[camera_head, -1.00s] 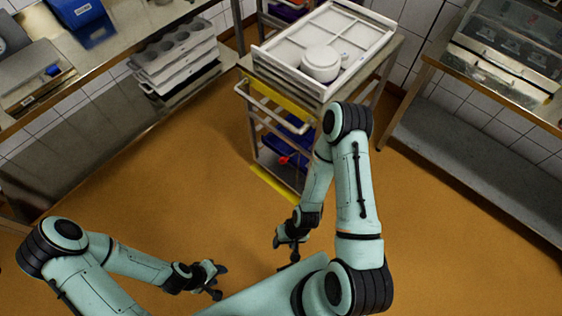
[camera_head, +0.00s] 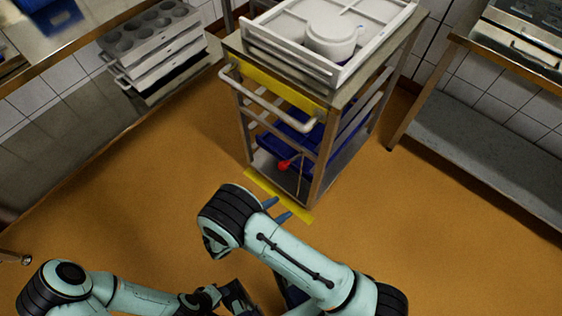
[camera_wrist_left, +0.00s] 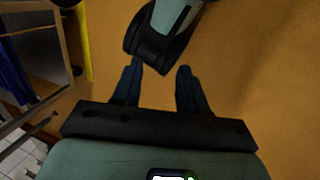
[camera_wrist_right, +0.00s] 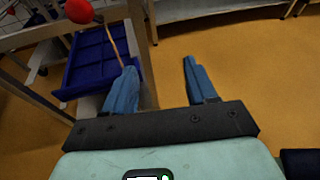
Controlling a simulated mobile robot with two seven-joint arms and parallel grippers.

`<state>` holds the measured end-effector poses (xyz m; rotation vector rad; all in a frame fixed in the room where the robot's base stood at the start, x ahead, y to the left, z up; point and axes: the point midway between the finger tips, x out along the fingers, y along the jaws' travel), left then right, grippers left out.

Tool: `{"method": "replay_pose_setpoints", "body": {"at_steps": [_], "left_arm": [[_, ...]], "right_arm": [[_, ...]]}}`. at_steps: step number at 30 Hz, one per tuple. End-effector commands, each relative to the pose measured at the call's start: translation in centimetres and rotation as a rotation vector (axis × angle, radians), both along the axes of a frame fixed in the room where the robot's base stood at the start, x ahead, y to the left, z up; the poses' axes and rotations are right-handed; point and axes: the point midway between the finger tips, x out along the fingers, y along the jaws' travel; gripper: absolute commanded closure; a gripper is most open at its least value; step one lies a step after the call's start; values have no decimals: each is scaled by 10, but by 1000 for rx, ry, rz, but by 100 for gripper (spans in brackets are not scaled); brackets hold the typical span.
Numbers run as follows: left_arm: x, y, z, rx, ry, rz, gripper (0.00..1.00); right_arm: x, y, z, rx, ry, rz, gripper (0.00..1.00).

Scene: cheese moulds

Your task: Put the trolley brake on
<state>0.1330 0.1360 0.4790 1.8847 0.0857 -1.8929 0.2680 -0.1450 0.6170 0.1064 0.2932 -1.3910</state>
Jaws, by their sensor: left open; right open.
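The steel trolley (camera_head: 325,160) stands at the upper middle of the head view. A red ball knob (camera_head: 284,166) shows low on its near side, above the yellow floor-level strip (camera_head: 270,190). In the right wrist view the red knob (camera_wrist_right: 80,11) is at the top left, with a thin rod beside it. My right gripper (camera_head: 278,209) is open and empty, low in front of the trolley and apart from the knob; its fingers (camera_wrist_right: 160,68) show in its own view. My left gripper (camera_head: 238,298) is open and empty (camera_wrist_left: 158,70), further from the trolley. Whether the brake is engaged cannot be told.
A white tray (camera_head: 262,47) with a round white mould (camera_head: 331,38) sits on the trolley top. A blue crate (camera_wrist_right: 90,66) lies inside the trolley. Benches stand left and right (camera_head: 480,165). Orange floor (camera_head: 400,240) is open around the trolley.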

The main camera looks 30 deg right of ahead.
Motion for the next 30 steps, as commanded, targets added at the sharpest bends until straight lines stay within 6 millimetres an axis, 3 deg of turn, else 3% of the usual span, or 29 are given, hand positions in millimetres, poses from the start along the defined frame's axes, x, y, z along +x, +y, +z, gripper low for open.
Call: {"method": "replay_pose_setpoints", "body": {"at_steps": [1, 4, 9, 14, 24, 30], "left_arm": [[2, 1, -15, 3, -4, 2, 57], [4, 2, -23, 5, -10, 4, 57], [6, 2, -25, 7, -14, 7, 57], [7, 2, -25, 8, -17, 7, 57], [12, 5, -31, 15, -32, 14, 57], [16, 7, -33, 19, -42, 18, 57]], "right_arm": [[18, 17, 5, -70, -49, 81, 43], [38, 38, 27, -173, -124, 176, 43], [49, 47, 44, -235, -173, 225, 43], [57, 26, 45, -235, -171, 220, 43], [84, -40, 44, -233, -171, 218, 43], [94, -65, 44, -232, -171, 219, 43]]}}
